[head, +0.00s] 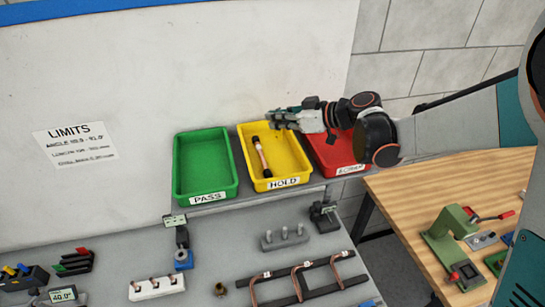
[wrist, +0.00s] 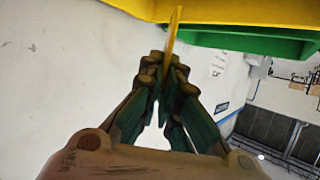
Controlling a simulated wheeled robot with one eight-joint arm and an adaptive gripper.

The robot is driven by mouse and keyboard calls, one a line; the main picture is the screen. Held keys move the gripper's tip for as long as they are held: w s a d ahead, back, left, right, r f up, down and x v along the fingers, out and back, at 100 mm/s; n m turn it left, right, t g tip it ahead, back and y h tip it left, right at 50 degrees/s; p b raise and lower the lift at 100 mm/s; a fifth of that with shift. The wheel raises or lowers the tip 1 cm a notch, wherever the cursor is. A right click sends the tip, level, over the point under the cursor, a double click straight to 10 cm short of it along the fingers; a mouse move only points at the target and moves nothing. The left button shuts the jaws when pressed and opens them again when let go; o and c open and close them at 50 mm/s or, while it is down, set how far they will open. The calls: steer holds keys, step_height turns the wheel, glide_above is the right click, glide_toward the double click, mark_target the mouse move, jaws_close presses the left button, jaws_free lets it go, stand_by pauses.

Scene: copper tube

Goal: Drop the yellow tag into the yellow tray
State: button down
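My gripper (head: 272,122) is over the back part of the yellow tray (head: 243,163) marked HOLD in the head view. In the wrist view my gripper (wrist: 166,68) has its fingertips closed together on the thin yellow tag (wrist: 174,32), which sticks out beyond them. The tag's lower end is hidden between the fingers. I cannot make out the tag against the yellow tray in the head view. The yellow tray's edge also shows at the top of the wrist view (wrist: 225,12). A slim dark and orange piece (head: 262,157) lies in the tray.
The green PASS tray (head: 205,165) stands left of the yellow tray, and a red tray (head: 335,155) stands right, partly behind my arm. A white board (head: 180,60) rises behind them. Fixtures with bent copper tubes (head: 300,280) occupy the grey bench in front.

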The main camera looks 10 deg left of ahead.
steer(key=c, duration=1.7)
jaws_free()
steer(key=shift+d, duration=0.1)
steer(key=v, duration=1.2)
steer(key=shift+f, duration=0.1)
steer(key=s+d+f+m+t+h+b, duration=0.1)
steer(key=s+d+f+m+h+b, duration=0.3)
steer(key=s+d+f+b, duration=0.3)
steer(key=s+d+f+m+t+h+b, duration=0.1)
steer(key=s+d+f+m+h+b, duration=0.3)
steer(key=f+b, duration=0.9)
steer(key=s+d+f+m+h+b, duration=0.4)
steer(key=s+d+f+m+b, duration=0.2)
steer(key=s+d+f+b, duration=0.4)
steer(key=shift+s+f+t+h, duration=0.1)
steer(key=shift+s+f+t, duration=0.05)
steer(key=shift+s+f, duration=0.55)
steer(key=shift+s+f+t+h, duration=0.1)
steer(key=shift+s+f, duration=0.4)
steer(key=shift+f, duration=0.45)
steer(key=shift+s+f+t+h, duration=0.1)
steer(key=shift+s+f+t, duration=0.05)
steer(key=shift+s+f, duration=0.6)
